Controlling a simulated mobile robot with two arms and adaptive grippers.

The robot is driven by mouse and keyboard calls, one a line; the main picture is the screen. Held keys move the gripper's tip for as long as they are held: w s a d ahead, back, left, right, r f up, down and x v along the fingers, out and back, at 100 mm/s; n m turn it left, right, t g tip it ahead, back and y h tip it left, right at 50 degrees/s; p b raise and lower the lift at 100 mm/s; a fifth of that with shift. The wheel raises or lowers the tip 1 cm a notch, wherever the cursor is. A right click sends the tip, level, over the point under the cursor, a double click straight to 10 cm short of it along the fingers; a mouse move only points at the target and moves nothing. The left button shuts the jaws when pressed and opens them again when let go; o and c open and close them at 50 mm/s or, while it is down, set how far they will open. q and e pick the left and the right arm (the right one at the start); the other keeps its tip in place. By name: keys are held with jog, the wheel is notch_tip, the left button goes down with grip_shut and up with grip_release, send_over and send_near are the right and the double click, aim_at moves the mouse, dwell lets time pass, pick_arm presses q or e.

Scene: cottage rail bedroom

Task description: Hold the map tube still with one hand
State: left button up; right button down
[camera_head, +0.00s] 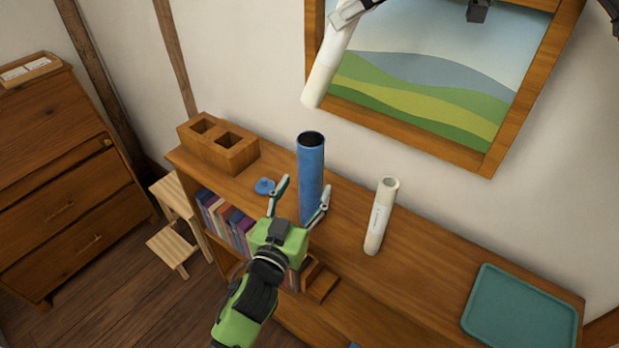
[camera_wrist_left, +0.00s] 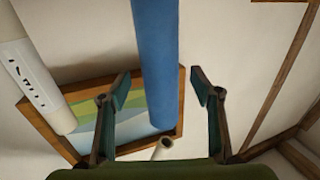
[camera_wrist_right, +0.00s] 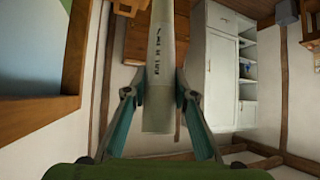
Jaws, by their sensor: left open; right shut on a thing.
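The blue map tube (camera_head: 311,175) stands upright on the shelf top, its dark upper end open. My left gripper (camera_head: 305,187) is open, with a finger on either side of the tube; whether either finger touches it I cannot tell. The tube also shows between the fingers in the left wrist view (camera_wrist_left: 155,50). My right gripper (camera_wrist_right: 158,95) is shut on a white rolled map (camera_wrist_right: 158,70) with dark lettering. In the head view this map (camera_head: 325,72) hangs tilted, above and behind the tube. A small blue cap (camera_head: 265,187) lies left of the tube.
A second white roll (camera_head: 380,218) stands on the shelf (camera_head: 345,262) right of the tube. A wooden block with square holes (camera_head: 218,146) is at the left end, a teal tray (camera_head: 520,312) at the right. A framed picture (camera_head: 420,85) hangs behind.

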aim_at(307, 186)
pick_arm(q)
jog(key=shift+x, duration=2.35)
jog(key=c, duration=1.3)
